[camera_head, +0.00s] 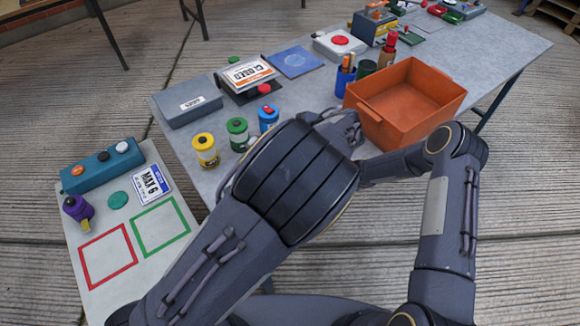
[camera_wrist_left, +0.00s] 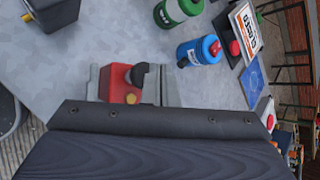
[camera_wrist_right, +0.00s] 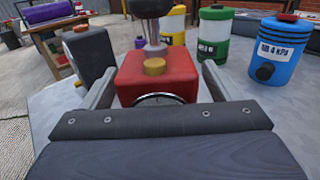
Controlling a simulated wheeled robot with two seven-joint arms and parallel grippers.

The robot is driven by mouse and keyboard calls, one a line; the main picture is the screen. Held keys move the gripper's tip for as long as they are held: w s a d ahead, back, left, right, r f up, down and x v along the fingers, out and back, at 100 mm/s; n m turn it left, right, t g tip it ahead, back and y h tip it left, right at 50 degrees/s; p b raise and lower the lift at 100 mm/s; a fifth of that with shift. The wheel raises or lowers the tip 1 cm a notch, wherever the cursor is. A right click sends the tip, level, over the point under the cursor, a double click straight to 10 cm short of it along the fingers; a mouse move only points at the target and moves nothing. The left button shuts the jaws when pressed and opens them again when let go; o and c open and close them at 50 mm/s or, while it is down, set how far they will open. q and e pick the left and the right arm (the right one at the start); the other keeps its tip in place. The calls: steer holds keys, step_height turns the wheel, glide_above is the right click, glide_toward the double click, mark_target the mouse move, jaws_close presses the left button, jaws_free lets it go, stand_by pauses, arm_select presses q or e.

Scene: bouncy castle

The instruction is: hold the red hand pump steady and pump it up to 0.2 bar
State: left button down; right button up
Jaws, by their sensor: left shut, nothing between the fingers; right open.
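The red hand pump (camera_wrist_right: 160,75) stands on the grey table, with a black handle (camera_wrist_right: 150,8) on a silver rod and a brass cap. A dark dial rim (camera_wrist_right: 160,98) below it is mostly hidden. My right gripper (camera_wrist_right: 153,82) is open, its fingers on either side of the pump body; I cannot tell if they touch it. The left wrist view also shows the pump (camera_wrist_left: 118,88) and its black handle. My left gripper (camera_wrist_left: 158,82) is shut and empty beside it. In the head view my arms hide the pump and most of both grippers.
Yellow (camera_head: 205,150), green (camera_head: 237,133) and blue (camera_head: 268,117) canisters stand close by. A dark block with an orange cap (camera_wrist_right: 90,55) is left of the pump. An orange crate (camera_head: 410,95) is to the right. A board with red and green squares (camera_head: 130,235) is at left.

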steer(key=d, duration=0.4)
steer(key=s+d, duration=0.1)
steer(key=d, duration=0.7)
steer(key=shift+s, duration=0.25)
steer(key=shift+r, duration=0.1)
